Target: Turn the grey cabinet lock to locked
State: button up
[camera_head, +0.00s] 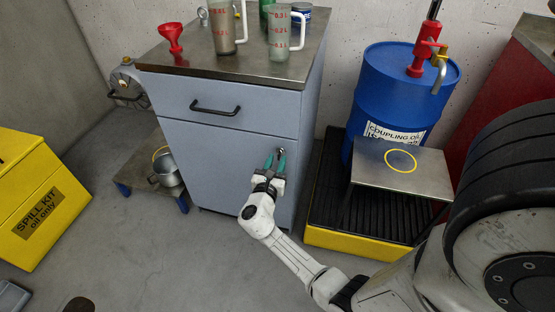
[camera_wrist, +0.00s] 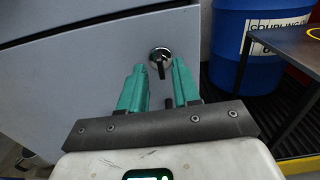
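The grey cabinet (camera_head: 225,150) stands in the middle of the head view, its drawer and door shut. Its lock (camera_wrist: 161,55) is a round chrome disc with a dark tab pointing down, near the door's upper right in the wrist view. In the head view the lock (camera_head: 282,151) shows small, just beyond the fingertips. My gripper (camera_head: 275,160) has green fingers, parted and empty, in front of the door. In the wrist view the gripper (camera_wrist: 156,68) points at the lock, with the tab between the fingertips' lines. I cannot tell whether they touch it.
The drawer has a black handle (camera_head: 214,107). On the cabinet top stand a red funnel (camera_head: 171,36) and measuring jugs (camera_head: 282,35). A small metal table (camera_head: 400,168) and blue drum (camera_head: 395,90) stand right. A yellow spill kit box (camera_head: 35,195) is left.

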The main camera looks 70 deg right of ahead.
jog(key=a+p, duration=0.1)
jog(key=a, duration=0.8)
jog(key=shift+s+a, duration=0.15)
jog(key=shift+s, duration=0.3)
jog(key=s+a+f+m+g+y, duration=0.25)
jog(key=s+a+m+y, duration=0.25)
jog(key=s+m+y, duration=0.7)
jog(key=w+a+r+m+t+y, duration=0.15)
jog(key=a+m+y, duration=0.5)
jog(key=a, duration=0.85)
notch_tip(320, 180, up, 16)
jog(key=a+m+p, duration=0.1)
jog(key=p, duration=1.4)
jog(key=shift+s+h+p, duration=0.25)
jog(key=shift+h+p, duration=0.1)
jog(key=shift+d+r, duration=0.1)
jog(key=shift+d, duration=0.05)
